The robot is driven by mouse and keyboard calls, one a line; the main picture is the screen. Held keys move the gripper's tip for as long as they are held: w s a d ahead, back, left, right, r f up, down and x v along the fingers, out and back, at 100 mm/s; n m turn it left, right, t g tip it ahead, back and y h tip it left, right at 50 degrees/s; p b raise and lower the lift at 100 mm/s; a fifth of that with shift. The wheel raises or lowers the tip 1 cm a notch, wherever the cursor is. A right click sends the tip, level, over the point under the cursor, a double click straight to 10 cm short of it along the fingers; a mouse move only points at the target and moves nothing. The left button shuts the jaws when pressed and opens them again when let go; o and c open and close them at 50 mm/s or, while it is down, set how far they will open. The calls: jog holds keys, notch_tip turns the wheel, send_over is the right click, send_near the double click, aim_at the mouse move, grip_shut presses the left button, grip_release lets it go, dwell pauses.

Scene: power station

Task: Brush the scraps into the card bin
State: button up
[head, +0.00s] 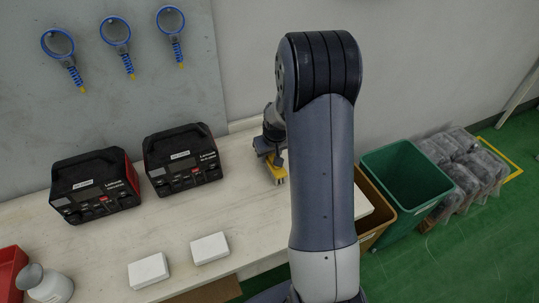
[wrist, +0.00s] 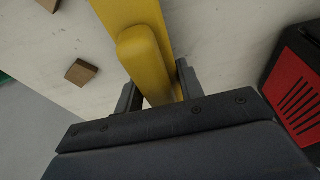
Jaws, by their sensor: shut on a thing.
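My gripper (head: 272,152) is shut on the handle of a yellow brush, low over the white worktop in the head view. In the wrist view the yellow brush (wrist: 147,55) sits between the two fingers of my gripper (wrist: 158,88). A small brown scrap (wrist: 81,72) lies on the worktop left of the brush. Part of another brown scrap (wrist: 48,4) shows at the top edge. In the head view I see no scraps; my arm hides part of the worktop. The brown bin (head: 378,187) stands beyond the worktop's right end, partly behind my arm.
A green bin (head: 407,175) stands right of the brown one, beside wrapped grey bundles (head: 468,165). Two black-and-red devices (head: 95,187) (head: 182,160), two white blocks (head: 148,270) (head: 209,248), a bottle (head: 48,287) and a red tray (head: 10,270) occupy the worktop's left part.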

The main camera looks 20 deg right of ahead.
jog(key=shift+d+f+b, duration=0.1)
jog(key=shift+d+b, duration=0.75)
jog(key=shift+d, duration=4.15)
jog(key=d, duration=1.3)
jog(key=shift+d, duration=0.15)
notch_tip(320, 180, up, 7)
jog(key=p, duration=0.3)
jog(key=shift+p, duration=0.35)
